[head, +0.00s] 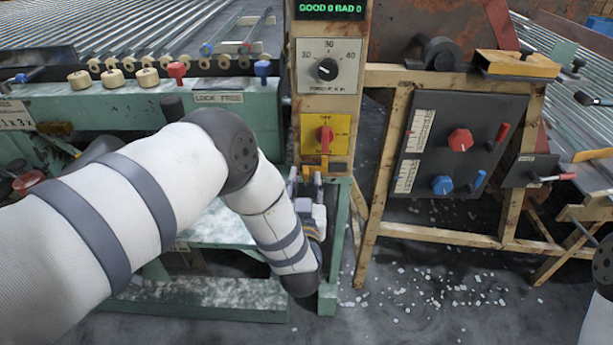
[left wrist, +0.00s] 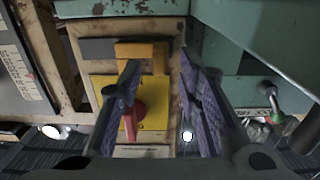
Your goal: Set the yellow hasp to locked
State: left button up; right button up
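The yellow hasp (head: 322,167) is at the lower edge of a yellow plate (head: 343,127) on the post. A red knob (head: 325,135) is on the plate. In the left wrist view, which looks inverted, the hasp (left wrist: 140,50) is above the plate and the red knob (left wrist: 138,112). My left gripper (head: 306,183) is just below the hasp in the head view. In the left wrist view its purple-padded fingers (left wrist: 165,100) are apart with nothing clasped. One finger overlaps the plate and hides part of the knob. Contact with the hasp cannot be told. My right gripper is out of view.
A torque dial (head: 327,70) sits above the plate. A green machine bed (head: 120,103) with a red and a blue clamp is to the left. A dark control panel (head: 450,145) with red and blue knobs stands to the right. Glass bits litter the floor (head: 430,285).

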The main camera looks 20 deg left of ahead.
pick_arm(q)
jog(key=shift+x, duration=1.05)
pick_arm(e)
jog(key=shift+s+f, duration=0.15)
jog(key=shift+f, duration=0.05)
pick_arm(q)
grip_shut()
jog(key=shift+d, duration=0.1)
